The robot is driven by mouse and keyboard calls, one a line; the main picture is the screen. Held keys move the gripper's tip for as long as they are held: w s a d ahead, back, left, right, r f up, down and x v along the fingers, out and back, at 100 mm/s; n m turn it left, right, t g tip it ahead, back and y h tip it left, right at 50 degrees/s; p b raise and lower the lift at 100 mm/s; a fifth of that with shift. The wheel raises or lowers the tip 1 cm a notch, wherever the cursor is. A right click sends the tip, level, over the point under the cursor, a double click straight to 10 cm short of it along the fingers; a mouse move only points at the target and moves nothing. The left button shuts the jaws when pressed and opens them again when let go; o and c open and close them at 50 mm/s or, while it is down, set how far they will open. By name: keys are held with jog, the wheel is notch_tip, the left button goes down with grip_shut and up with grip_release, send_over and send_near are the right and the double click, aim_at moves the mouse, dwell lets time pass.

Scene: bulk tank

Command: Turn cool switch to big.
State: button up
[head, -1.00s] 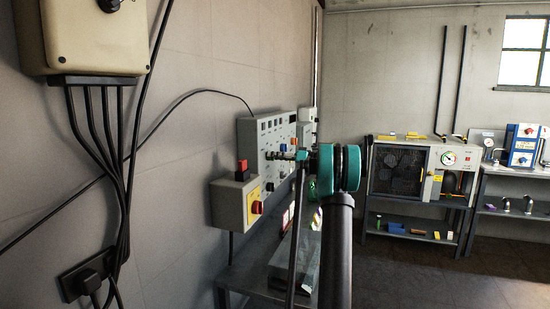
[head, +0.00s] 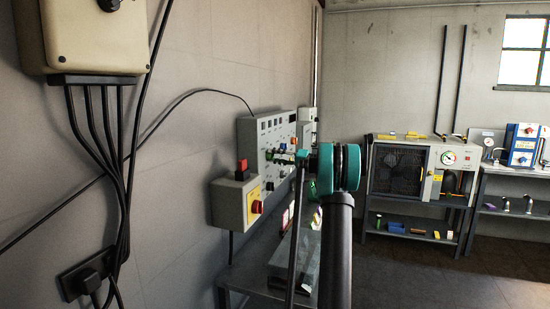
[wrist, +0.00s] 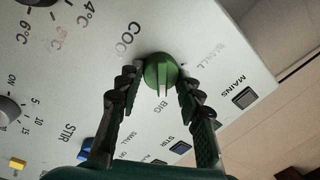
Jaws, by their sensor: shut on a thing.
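The cool switch is a green round knob (wrist: 160,70) on the pale control panel (wrist: 70,75), below part of the "COOL" lettering in the wrist view. A light pointer line on the knob points down the picture, toward the "BIG" label. The "SMALL" label is to its upper right. My gripper (wrist: 161,84) has one finger on each side of the knob and is shut on it. In the head view my gripper (head: 298,157) reaches the front of the panel (head: 248,145) on the left wall, and the knob itself cannot be made out.
A grey box (head: 228,202) with red and yellow switch parts sticks out nearer to me. A bench (head: 245,282) stands below. Shelves with equipment (head: 410,168) stand at the back right.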

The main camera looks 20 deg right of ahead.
jog(key=shift+d, duration=0.1)
dwell(0.3)
jog(key=o, duration=1.2)
jog(key=shift+c, duration=0.2)
jog(key=v, duration=1.2)
